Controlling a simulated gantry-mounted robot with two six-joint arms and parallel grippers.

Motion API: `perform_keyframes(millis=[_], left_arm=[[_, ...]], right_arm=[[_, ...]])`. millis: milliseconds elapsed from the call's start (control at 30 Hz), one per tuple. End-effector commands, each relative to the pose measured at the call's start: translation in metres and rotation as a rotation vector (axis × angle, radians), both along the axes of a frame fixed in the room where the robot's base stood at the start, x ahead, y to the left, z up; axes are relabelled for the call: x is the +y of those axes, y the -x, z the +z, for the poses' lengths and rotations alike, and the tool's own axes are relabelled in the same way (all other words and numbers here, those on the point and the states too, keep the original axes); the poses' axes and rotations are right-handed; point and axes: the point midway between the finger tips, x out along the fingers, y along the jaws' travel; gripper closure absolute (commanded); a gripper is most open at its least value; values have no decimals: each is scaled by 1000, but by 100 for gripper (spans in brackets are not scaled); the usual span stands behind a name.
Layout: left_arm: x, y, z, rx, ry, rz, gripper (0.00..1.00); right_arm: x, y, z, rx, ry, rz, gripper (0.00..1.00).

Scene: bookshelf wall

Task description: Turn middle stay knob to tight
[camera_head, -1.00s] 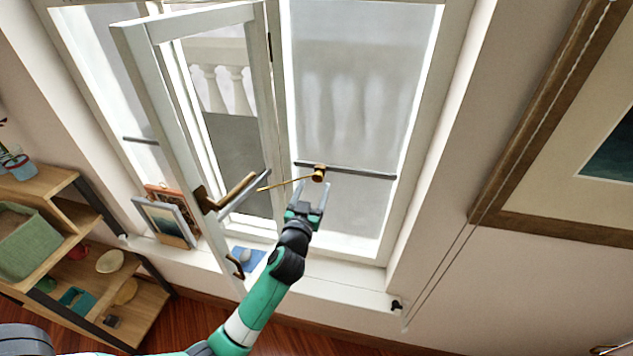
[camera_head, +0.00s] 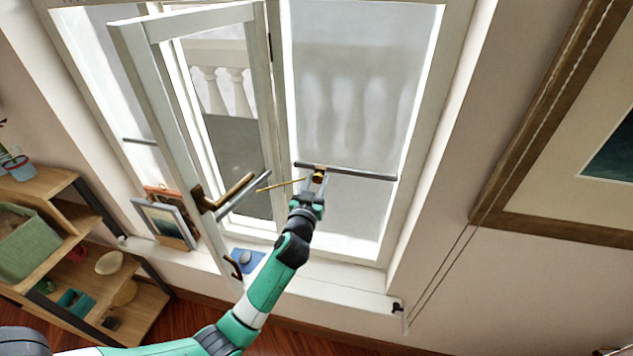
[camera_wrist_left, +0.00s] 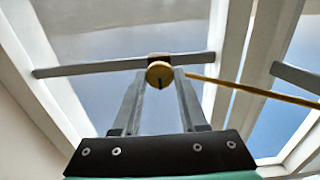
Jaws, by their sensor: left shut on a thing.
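The stay knob (camera_head: 319,174) is a small round brass knob on a dark horizontal bar (camera_head: 365,174) across the right window pane. A thin brass rod (camera_head: 282,185) runs from it to the left toward the open sash. My left gripper (camera_wrist_left: 160,78) is shut on the knob, one finger on each side of it. In the left wrist view the knob (camera_wrist_left: 159,72) faces the camera and has a dark mark on its lower part. The fingers partly hide the knob in the head view. My right gripper is not in view.
The open window sash (camera_head: 153,90) with a brass handle (camera_head: 235,190) stands left of my left arm. Picture frames (camera_head: 165,222) and a blue item (camera_head: 248,262) are on the sill. A wooden shelf (camera_head: 50,186) is at the left. The wall below the sill is clear at right.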

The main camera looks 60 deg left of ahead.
Motion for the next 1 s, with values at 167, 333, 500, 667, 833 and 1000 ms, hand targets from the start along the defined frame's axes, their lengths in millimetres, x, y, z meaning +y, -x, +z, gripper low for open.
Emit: perform_keyframes(millis=[167, 333, 500, 667, 833, 1000], left_arm=[[0, 0, 0, 5, -4, 0, 100], [0, 0, 0, 32, -27, 0, 100], [0, 0, 0, 95, -81, 0, 100], [-1, -1, 1, 187, -159, -1, 100], [-1, -1, 1, 306, -262, -1, 100], [-1, -2, 1, 430, -366, -1, 100]], right_arm=[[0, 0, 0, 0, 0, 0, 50], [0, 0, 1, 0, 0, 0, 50], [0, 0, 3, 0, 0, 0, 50], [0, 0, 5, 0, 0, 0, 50], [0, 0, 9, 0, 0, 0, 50], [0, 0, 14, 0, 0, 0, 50]])
